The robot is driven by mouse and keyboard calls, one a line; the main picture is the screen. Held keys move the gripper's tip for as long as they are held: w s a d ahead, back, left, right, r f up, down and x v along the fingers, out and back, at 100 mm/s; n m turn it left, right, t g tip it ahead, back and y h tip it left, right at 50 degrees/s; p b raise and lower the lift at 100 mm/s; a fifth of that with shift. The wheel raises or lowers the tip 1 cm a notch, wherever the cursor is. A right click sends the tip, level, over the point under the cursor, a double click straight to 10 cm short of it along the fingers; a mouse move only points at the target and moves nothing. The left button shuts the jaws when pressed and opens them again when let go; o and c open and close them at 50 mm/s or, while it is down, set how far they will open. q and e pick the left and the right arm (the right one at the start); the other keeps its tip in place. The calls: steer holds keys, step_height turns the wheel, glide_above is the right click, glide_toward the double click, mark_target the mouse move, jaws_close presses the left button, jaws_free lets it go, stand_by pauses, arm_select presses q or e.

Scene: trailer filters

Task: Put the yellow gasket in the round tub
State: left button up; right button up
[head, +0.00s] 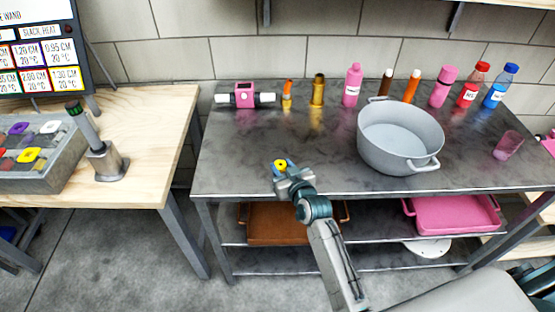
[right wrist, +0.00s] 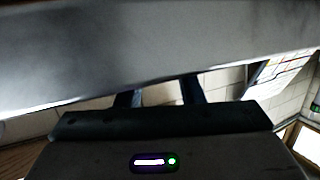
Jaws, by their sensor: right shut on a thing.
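The yellow gasket (head: 280,163), a small ring with a dark centre, is at the tip of my right gripper (head: 281,169) in the head view. That gripper is shut on it, over the front left part of the metal table. The round tub (head: 400,135) is grey, with two handles, and stands on the table to the right of the gripper, clearly apart from it. Its visible inside looks empty. In the right wrist view two dark fingers (right wrist: 160,96) show below a large grey surface, and the gasket cannot be made out. My left gripper is not in view.
Several bottles, a pink one (head: 352,84) among them, line the back of the metal table (head: 235,165). A pink cup (head: 508,145) lies at the right. The tabletop between gripper and tub is clear. A wooden bench (head: 150,140) stands at the left.

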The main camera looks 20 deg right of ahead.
mark_target(278, 162)
steer(key=x, duration=0.2)
steer(key=p+x, duration=0.1)
steer(key=x, duration=0.1)
steer(key=shift+r, duration=0.45)
steer(key=shift+s+f, duration=0.1)
steer(key=shift+f, duration=0.7)
steer(key=o, duration=0.9)
steer(key=shift+r, duration=0.1)
steer(key=shift+o, duration=0.2)
